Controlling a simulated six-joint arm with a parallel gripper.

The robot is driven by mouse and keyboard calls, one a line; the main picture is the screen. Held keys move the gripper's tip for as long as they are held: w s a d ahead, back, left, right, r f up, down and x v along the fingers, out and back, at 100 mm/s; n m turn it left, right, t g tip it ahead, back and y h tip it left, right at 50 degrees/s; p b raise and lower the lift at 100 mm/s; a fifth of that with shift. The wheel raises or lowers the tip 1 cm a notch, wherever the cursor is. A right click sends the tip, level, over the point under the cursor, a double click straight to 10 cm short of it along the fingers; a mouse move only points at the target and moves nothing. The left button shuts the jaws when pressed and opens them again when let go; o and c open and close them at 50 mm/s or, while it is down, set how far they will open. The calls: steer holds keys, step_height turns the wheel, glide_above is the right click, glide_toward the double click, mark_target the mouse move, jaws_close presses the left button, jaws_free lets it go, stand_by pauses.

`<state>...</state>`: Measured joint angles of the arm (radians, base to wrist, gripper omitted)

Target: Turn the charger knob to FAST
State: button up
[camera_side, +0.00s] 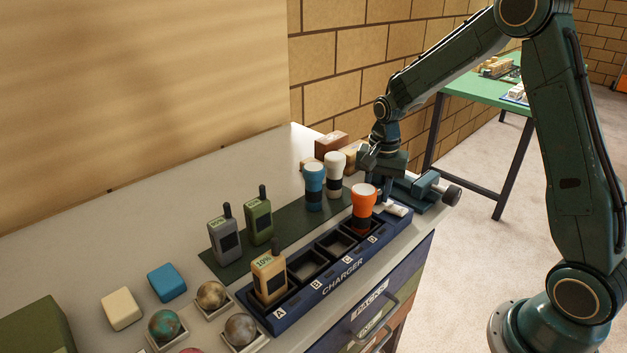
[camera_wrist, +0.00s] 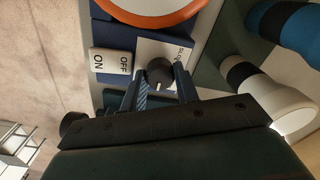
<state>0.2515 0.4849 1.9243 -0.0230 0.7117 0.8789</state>
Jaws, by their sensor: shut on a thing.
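The navy charger (camera_side: 335,273) lies along the front of the bench with slots lettered A to D. In the wrist view its dark round knob (camera_wrist: 160,71) sits on a pale plate (camera_wrist: 178,50), with part of the word SLOW showing beside it. A light pointer mark on the knob faces toward my gripper. My gripper (camera_wrist: 161,84) is shut on the knob, one finger on each side. In the side view my gripper (camera_side: 385,188) is down behind the orange torch, and the knob is hidden. No FAST lettering is readable.
A white ON/OFF switch (camera_wrist: 110,62) sits beside the knob. The orange torch (camera_side: 364,203) stands in slot D, close to my gripper. A tan radio (camera_side: 268,277) reading 10% stands in slot A. Blue (camera_side: 314,183) and white (camera_side: 336,172) torches stand behind; a vise (camera_side: 425,191) is at right.

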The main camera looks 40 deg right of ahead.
steer(key=o, duration=1)
steer(key=shift+c, duration=0.2)
steer(key=shift+n, duration=0.4)
